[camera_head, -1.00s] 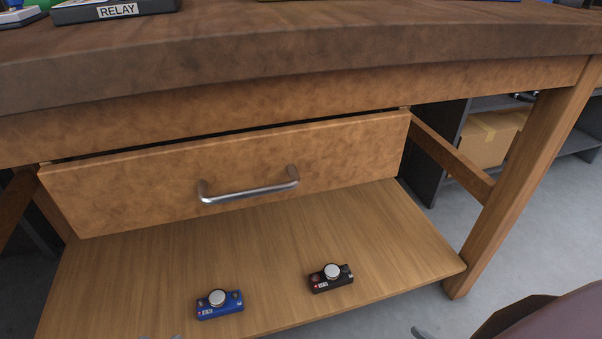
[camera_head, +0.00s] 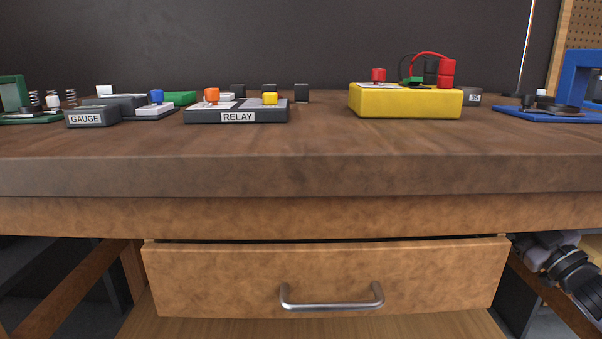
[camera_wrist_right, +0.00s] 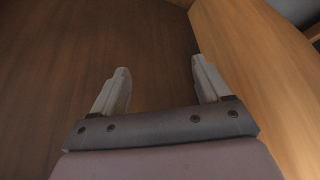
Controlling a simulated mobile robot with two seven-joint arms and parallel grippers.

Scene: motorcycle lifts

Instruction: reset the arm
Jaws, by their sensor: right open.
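My right arm shows at the right edge of the head view, beside the right end of the workbench drawer. Its gripper fingertips are not visible there. In the right wrist view my right gripper (camera_wrist_right: 162,85) is open, with two pale fingers spread apart and nothing between them. A dark brown wooden surface lies in front of the fingers, and a lighter wooden board (camera_wrist_right: 265,75) runs along their right side. My left gripper is in neither view.
The wooden workbench (camera_head: 300,172) spans the head view. Its drawer (camera_head: 215,280) has a metal handle (camera_head: 332,305). On top are a gauge box (camera_head: 92,118), a relay box (camera_head: 236,112), a yellow block (camera_head: 405,101) and a blue device (camera_head: 575,85).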

